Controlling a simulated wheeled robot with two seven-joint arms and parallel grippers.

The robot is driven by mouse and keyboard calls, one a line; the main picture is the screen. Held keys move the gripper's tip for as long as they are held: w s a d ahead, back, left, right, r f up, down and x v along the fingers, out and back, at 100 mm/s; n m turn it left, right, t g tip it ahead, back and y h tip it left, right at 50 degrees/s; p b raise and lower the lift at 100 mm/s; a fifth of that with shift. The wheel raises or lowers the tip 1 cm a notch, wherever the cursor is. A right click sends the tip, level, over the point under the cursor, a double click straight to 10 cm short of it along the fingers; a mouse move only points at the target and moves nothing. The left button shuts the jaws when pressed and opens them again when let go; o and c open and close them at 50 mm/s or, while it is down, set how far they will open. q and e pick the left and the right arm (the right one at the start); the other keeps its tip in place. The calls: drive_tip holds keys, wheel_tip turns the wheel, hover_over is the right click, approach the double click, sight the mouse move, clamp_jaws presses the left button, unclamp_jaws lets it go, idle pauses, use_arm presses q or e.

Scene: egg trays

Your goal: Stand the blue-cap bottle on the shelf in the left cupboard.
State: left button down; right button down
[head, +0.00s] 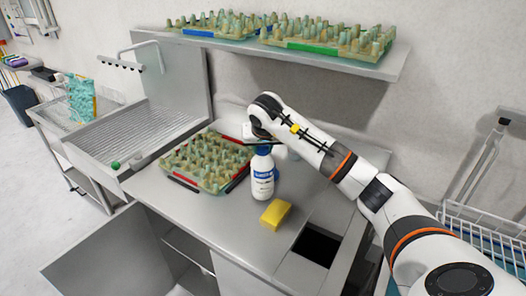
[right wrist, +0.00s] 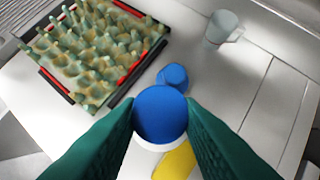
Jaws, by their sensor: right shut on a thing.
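The white bottle with a blue label (head: 262,180) is upright over the counter, in front of the egg tray; I cannot tell whether its base touches the counter. Its blue cap (right wrist: 160,112) is between the green fingers of my right gripper (right wrist: 161,125) in the right wrist view. In the head view that gripper (head: 262,146) is shut on the bottle's top and partly hides it. The left cupboard (head: 187,246) is under the counter at the lower left, its door (head: 112,262) open and a shelf inside partly visible. My left gripper is not in view.
A yellow sponge (head: 275,214) lies right of the bottle. An egg tray (head: 183,182) stands to its left. A pale mug (right wrist: 222,27) is behind, and a smaller blue object (right wrist: 173,76) shows beyond the cap. A square opening (head: 316,246) is in the counter at right. A sink (head: 120,140) is left.

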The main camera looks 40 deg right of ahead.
drive_tip(key=shift+f, duration=1.1)
drive_tip(key=c, duration=1.4)
unclamp_jaws()
drive_tip(key=shift+f, duration=0.1)
drive_tip(key=o, duration=0.4)
drive_tip(key=shift+c, duration=0.2)
